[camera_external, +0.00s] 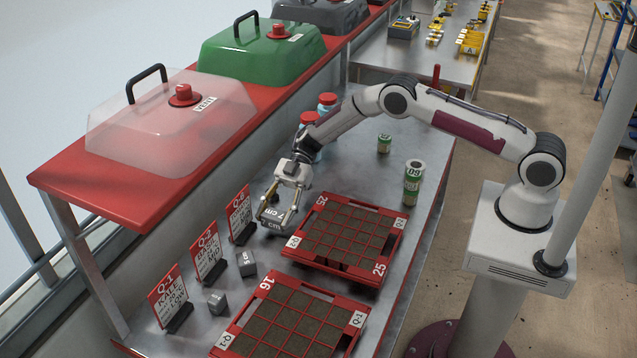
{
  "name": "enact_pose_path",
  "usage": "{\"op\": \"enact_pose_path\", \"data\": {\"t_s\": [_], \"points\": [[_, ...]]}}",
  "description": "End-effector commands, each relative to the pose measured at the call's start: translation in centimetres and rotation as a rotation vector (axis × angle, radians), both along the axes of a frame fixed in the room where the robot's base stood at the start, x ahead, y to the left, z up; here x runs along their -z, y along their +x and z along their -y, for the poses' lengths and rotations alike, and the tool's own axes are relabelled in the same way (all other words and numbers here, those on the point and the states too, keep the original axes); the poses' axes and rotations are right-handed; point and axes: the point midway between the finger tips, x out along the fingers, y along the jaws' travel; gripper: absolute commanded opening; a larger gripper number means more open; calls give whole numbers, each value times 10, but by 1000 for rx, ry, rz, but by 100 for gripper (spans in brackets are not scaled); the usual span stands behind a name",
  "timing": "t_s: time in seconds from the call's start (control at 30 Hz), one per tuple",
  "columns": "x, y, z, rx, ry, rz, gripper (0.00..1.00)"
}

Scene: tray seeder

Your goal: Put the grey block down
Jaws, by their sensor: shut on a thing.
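My gripper (277,212) is shut on a grey block (271,223) with "7 cm" lettering. The block is at the table, left of the upper red seed tray (386,236) and close to its left corner. It is low, but I cannot tell whether its base touches the metal surface. The fingers hide part of the block. Another grey block (247,264), marked "5", stands on the table nearer the front. A smaller grey block (217,302) lies beyond it to the lower left.
Red sign cards (168,295), (207,252) and (239,214) stand along the left. A second red tray (262,281) lies in front. Rolls of labels (412,182), a small can (384,144) and red-capped bottles (327,100) stand behind. The table between bottles and can is clear.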

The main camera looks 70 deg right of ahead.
Motion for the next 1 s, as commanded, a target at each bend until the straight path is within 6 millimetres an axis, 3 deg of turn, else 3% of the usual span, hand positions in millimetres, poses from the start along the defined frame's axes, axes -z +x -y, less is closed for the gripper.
{"op": "enact_pose_path", "data": {"t_s": [0.2, 0.73, 0.77, 0.8, 1.0], "points": [[17, 0, 0, 1, 1, 0, 22], [23, 0, 0, 0, 1, 0, 22], [23, 0, 0, 0, 0, 0, 56], [23, 0, 0, 0, 0, 0, 65], [23, 0, 0, 0, 0, 0, 65]]}}
